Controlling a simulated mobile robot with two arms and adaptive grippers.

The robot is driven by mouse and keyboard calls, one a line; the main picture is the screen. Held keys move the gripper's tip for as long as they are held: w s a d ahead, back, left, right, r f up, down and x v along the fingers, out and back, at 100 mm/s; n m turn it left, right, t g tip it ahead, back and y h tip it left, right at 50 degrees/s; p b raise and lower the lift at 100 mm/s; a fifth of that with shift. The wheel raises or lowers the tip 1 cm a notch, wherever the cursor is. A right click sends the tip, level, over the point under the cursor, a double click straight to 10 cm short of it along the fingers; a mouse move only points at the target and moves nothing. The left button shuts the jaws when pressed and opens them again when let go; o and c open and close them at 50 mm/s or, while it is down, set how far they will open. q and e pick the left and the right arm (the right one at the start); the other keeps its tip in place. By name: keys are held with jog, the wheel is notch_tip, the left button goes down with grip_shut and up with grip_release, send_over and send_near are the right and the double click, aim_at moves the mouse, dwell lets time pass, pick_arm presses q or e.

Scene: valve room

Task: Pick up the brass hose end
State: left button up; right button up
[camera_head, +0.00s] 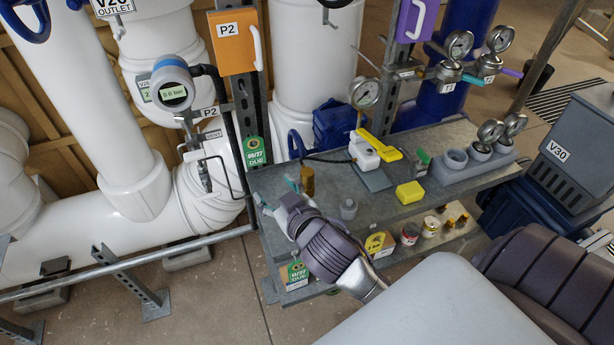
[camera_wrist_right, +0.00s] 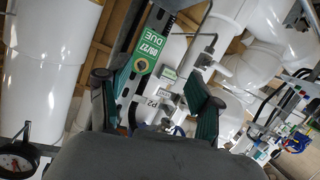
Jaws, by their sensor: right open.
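A brass-coloured upright cylinder (camera_head: 307,181), which looks like the brass hose end, stands at the left end of the grey bench in the head view. A black hose (camera_head: 322,160) runs from the white valve toward that end; whether it joins the cylinder I cannot tell. My right gripper (camera_head: 278,196) is just left of the cylinder, its teal fingers apart and apparently empty. In the right wrist view its fingers (camera_wrist_right: 158,85) are also spread, with only background between them. The brass piece does not show there. My left gripper is not in view.
A yellow block (camera_head: 410,192), a yellow-handled valve (camera_head: 374,148) and a grey holder with cups (camera_head: 466,162) are further right. Small brass pieces sit on the lower shelf (camera_head: 402,244). White pipes fill the left.

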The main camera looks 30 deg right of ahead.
jog(key=w+a+r+n+t+y, duration=0.2)
jog(key=r+t, duration=0.1)
jog(key=r, duration=0.3)
jog(key=w+a+r+n+t+y, duration=0.1)
jog(key=w+a+r+t+y, duration=0.15)
jog(key=r, duration=0.25)
jog(key=a+r+n+g+y, duration=0.3)
jog(key=a+r+n+y, duration=0.45)
jog(key=n+y, duration=0.4)
jog(key=n+g+h, duration=0.5)
jog(key=g+h, duration=1)
jog(key=g, duration=0.2)
send_near(306, 173)
jog(key=shift+m, duration=0.25)
jog(key=f, duration=0.5)
jog(key=shift+d+p, duration=0.3)
jog(key=shift+d, duration=0.05)
jog(key=shift+f, duration=0.6)
jog(key=f, duration=0.1)
jog(key=f+p, duration=0.1)
jog(key=f, duration=0.1)
jog(key=f+p, duration=0.1)
jog(key=shift+a+f, duration=0.15)
jog(key=shift+a, duration=0.2)
jog(key=shift+f, duration=0.45)
jog(key=shift+w, duration=0.1)
jog(key=c, duration=1)
